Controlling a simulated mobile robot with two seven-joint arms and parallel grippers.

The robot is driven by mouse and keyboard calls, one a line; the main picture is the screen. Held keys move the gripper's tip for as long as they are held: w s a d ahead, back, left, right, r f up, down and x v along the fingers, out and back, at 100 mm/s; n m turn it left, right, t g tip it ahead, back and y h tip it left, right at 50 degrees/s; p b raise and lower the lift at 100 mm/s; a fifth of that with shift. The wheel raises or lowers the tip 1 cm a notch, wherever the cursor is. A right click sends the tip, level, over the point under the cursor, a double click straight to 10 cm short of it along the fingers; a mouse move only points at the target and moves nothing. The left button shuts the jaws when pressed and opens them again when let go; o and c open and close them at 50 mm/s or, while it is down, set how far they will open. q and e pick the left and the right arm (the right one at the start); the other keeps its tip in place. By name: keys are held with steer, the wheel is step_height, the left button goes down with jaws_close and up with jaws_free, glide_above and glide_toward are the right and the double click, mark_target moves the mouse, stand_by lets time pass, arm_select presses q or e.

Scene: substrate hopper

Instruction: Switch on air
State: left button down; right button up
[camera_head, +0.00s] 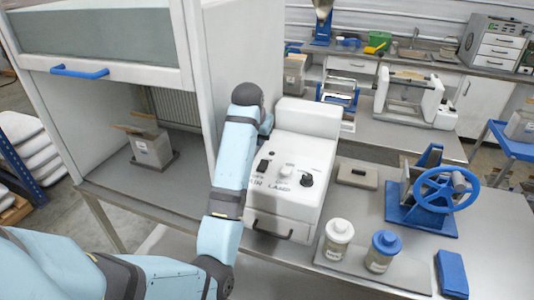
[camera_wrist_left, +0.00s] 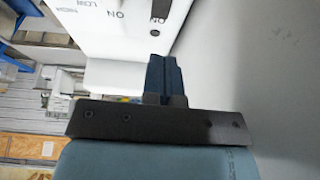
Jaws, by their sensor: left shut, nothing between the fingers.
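In the wrist view, a white panel (camera_wrist_left: 108,28) carries the printed words LOW, HIGH and ON. A black switch (camera_wrist_left: 160,10) sits on it at the top edge of the picture, partly cut off. My left gripper (camera_wrist_left: 161,58) is shut and empty, its blue fingers pointing towards the switch with a gap between. In the head view my left arm rises between the white hood and the white machine (camera_head: 300,130), and its wrist hides the fingers. My right gripper is not in view.
The hood (camera_head: 200,70) stands left, with a labelled container (camera_head: 152,150) inside. The machine's top has a black switch (camera_head: 263,166) and a knob (camera_head: 306,180). Two jars (camera_head: 338,240) (camera_head: 383,251) and a blue handwheel (camera_head: 446,190) stand to the right.

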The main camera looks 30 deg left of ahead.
arm_select(q)
step_height(320, 180, up, 2)
steer(key=shift+w+r, duration=0.15)
steer(key=shift+r, duration=0.05)
steer(key=shift+f, duration=0.15)
steer(key=p, duration=0.3)
glide_toward(266, 161)
steer(key=x, duration=0.6)
steer(key=shift+w+a, duration=0.1)
steer(key=shift+w, duration=0.05)
steer(key=shift+w+f, duration=0.2)
steer(key=shift+f, duration=0.5)
